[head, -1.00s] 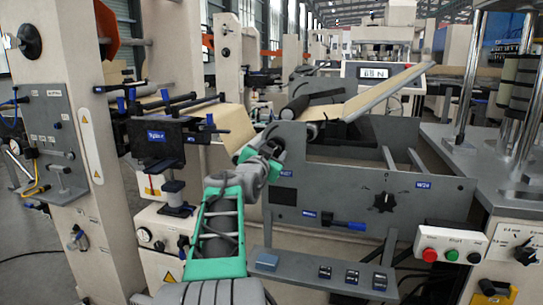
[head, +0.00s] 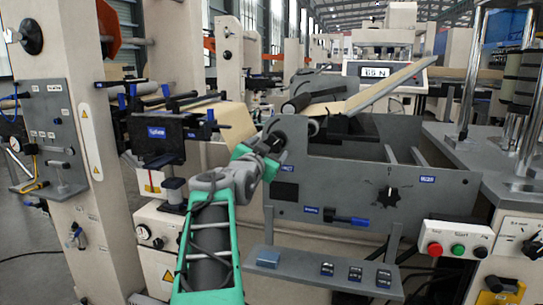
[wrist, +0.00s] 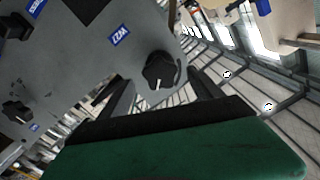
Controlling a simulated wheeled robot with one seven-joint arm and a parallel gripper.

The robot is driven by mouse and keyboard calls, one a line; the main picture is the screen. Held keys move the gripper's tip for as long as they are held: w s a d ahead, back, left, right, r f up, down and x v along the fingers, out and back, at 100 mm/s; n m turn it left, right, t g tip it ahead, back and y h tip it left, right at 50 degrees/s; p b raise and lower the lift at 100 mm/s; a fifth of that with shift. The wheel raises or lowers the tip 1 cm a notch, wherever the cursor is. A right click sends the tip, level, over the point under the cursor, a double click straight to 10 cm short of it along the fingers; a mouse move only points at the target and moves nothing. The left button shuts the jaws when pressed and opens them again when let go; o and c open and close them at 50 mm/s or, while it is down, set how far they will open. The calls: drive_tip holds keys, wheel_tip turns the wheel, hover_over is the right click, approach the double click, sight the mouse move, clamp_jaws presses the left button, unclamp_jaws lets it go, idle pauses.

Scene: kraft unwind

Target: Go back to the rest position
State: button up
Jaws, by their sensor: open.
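My gripper (head: 276,142) is at the upper left corner of the grey machine panel (head: 340,190) in the head view, close to the dark rollers. Its fingertips are hard to make out there. In the wrist view my gripper (wrist: 160,92) shows two dark fingers spread apart with nothing between them. Beyond the fingers is a grey panel (wrist: 75,60) with a black knob (wrist: 158,70) and a blue label. I cannot tell whether the fingers touch anything.
A grey shelf (head: 300,268) with small blue-black items is below the panel. A black dial (head: 387,197) and a blue-handled part (head: 346,219) are on the panel. A button box (head: 455,240) is at right. A display (head: 380,70) stands behind a sloped tan web (head: 345,100).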

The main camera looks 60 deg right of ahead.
drive_tip(key=shift+s+a+b, duration=0.15)
drive_tip(key=shift+a+b, duration=0.25)
drive_tip(key=shift+a, duration=0.7)
